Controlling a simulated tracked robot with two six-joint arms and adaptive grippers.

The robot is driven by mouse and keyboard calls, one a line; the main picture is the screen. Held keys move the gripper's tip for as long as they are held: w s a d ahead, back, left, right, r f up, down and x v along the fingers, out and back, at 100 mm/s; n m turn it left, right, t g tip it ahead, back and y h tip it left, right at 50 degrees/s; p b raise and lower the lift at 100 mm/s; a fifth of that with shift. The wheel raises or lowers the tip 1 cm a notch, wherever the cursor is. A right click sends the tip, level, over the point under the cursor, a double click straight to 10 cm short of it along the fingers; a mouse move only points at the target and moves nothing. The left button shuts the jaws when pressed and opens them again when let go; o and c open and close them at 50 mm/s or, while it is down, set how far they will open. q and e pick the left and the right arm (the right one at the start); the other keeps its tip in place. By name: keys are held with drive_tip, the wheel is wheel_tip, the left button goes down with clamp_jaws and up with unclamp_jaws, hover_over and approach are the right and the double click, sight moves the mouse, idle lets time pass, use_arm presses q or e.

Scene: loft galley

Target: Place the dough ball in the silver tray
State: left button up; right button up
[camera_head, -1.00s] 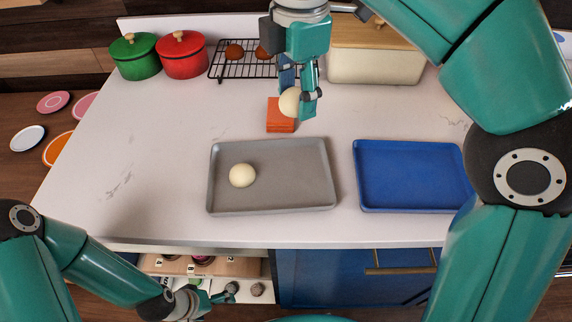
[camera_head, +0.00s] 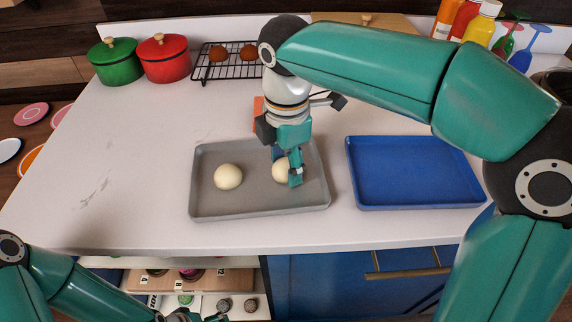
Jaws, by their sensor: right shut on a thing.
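The silver tray (camera_head: 250,208) lies on the white counter, left of the blue tray. One pale dough ball (camera_head: 228,177) rests in its left half. My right gripper (camera_head: 288,172) reaches down over the right half of the silver tray and is shut on a second dough ball (camera_head: 279,170). Its fingers partly hide that ball, and I cannot tell whether the ball touches the tray floor. My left gripper (camera_head: 190,316) is low at the bottom edge, in front of the open drawer, mostly cut off by the frame.
A blue tray (camera_head: 415,201) lies empty to the right. An orange block (camera_head: 258,106) is mostly hidden behind my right gripper. Green (camera_head: 117,63) and red (camera_head: 164,60) pots and a cooling rack (camera_head: 228,70) with brown balls stand at the back. The left counter is clear.

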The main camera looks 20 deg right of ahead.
sight(286, 162)
drive_tip(key=shift+f, duration=0.25)
drive_tip(key=o, duration=1.1)
drive_tip(key=shift+o, duration=0.2)
wheel_tip(286, 162, up, 12)
drive_tip(key=p, duration=0.3)
